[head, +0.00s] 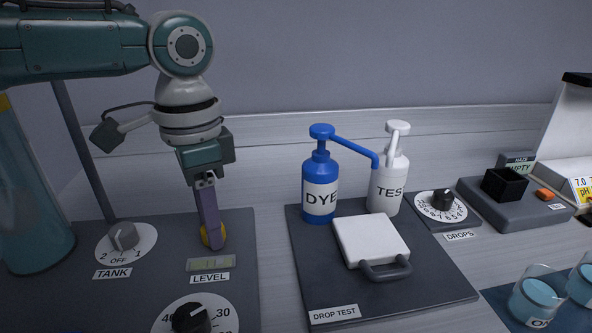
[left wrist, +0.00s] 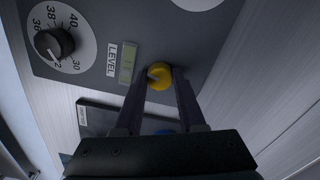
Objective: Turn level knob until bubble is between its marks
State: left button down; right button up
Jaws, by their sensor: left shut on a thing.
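The level knob (head: 204,237) is yellow and sits on the dark panel at the left, above the LEVEL label. It also shows in the left wrist view (left wrist: 158,84), between my fingers. My left gripper (head: 212,240) comes down from above and is shut on this knob. The level vial (head: 210,264) is a small pale greenish window just below the knob; it also shows in the left wrist view (left wrist: 127,63). The bubble and its marks are too small to make out clearly. My right gripper is in neither view.
Near the knob are the TANK dial (head: 124,237) and a black numbered dial (head: 190,318). To the right stand the blue DYE bottle (head: 320,190), the white TEST bottle (head: 389,185), and a white lidded block (head: 370,240) on a dark board. Glass cups (head: 538,298) stand at lower right.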

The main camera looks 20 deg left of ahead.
pick_arm(q)
jog(key=c, duration=0.5)
grip_release()
jog(key=shift+r, duration=0.15)
notch_tip(320, 180, up, 10)
jog(key=shift+p, duration=0.45)
